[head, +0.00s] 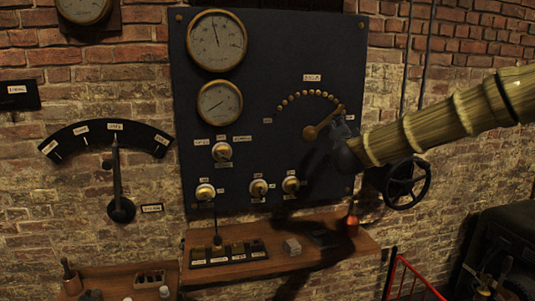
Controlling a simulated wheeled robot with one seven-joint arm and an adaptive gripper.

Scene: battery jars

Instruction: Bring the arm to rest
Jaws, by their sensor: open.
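My arm comes in from the right and ends in front of the dark panel (285,110). My gripper (343,128) shows as a small dark shape at the right side of the panel, by the outer end of a brass lever (318,128). Its fingers are hard to make out against the dark panel, but it is open. I cannot tell whether it touches the lever. The lever points up and right, towards the right end of an arc of brass studs (311,93).
Two round gauges (217,40) and several small knobs (222,151) are on the panel. A black handwheel (407,183) is close below my arm. A wooden shelf (345,262) runs below. A lever (117,180) with a curved scale is at left, and a red frame (400,265) stands at lower right.

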